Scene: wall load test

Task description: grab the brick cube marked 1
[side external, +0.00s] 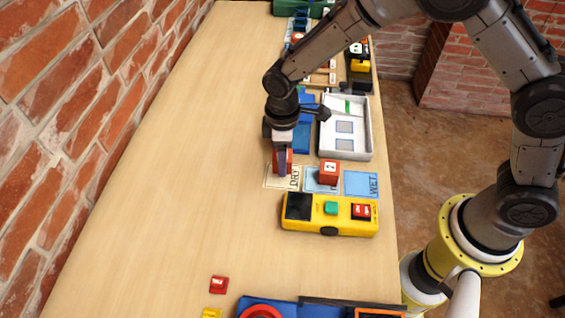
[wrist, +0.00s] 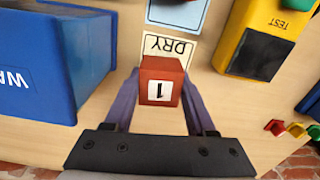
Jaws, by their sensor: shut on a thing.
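The brick cube marked 1 (wrist: 161,82) is red-brown with a white label and shows between my fingers in the wrist view. My gripper (wrist: 160,95) is shut on it, one finger at each side. In the side view my gripper (side external: 283,165) is over the DRY card (side external: 270,182), and the cube is mostly hidden behind the fingers. I cannot tell whether the cube touches the card or table. The DRY card (wrist: 168,46) also shows just beyond the cube in the wrist view.
A red cube marked 2 (side external: 329,172) sits on the middle card, with the WET card (side external: 361,185) to its right. A yellow meter (side external: 330,225) lies in front. A white tray (side external: 365,130) and blue bin (wrist: 45,65) are nearby. The table's left side is clear.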

